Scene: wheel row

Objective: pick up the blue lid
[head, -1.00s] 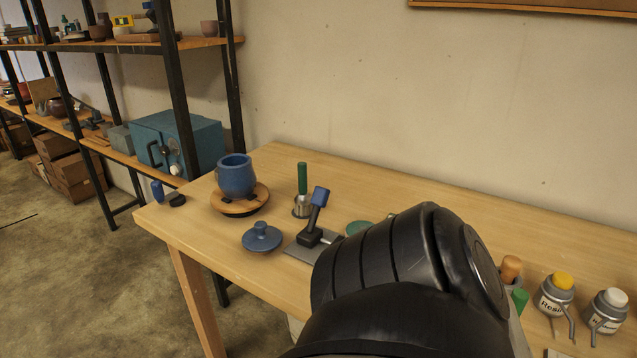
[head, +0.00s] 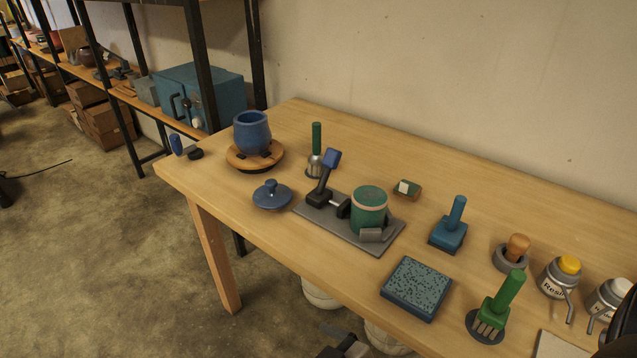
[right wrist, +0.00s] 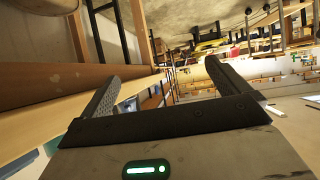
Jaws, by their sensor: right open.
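The blue lid (head: 272,196), a round disc with a knob on top, lies flat on the wooden table (head: 250,239) near its front edge, with nothing on it. The blue pot (head: 252,134) stands behind it on a round wooden stand (head: 238,163). My right gripper (right wrist: 165,82) is open and empty in the right wrist view, with a wooden edge on its left; the lid cannot be made out there. A dark metal part at the bottom of the head view may belong to an arm of mine. I do not see my left gripper.
Right of the lid is a grey plate (head: 379,246) with a blue-handled clamp (head: 326,178) and a green jar (head: 368,208). A green-handled tool (head: 316,148) stands behind. A speckled blue block (head: 416,288) and several tools lie further right. The table left of the lid is bare.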

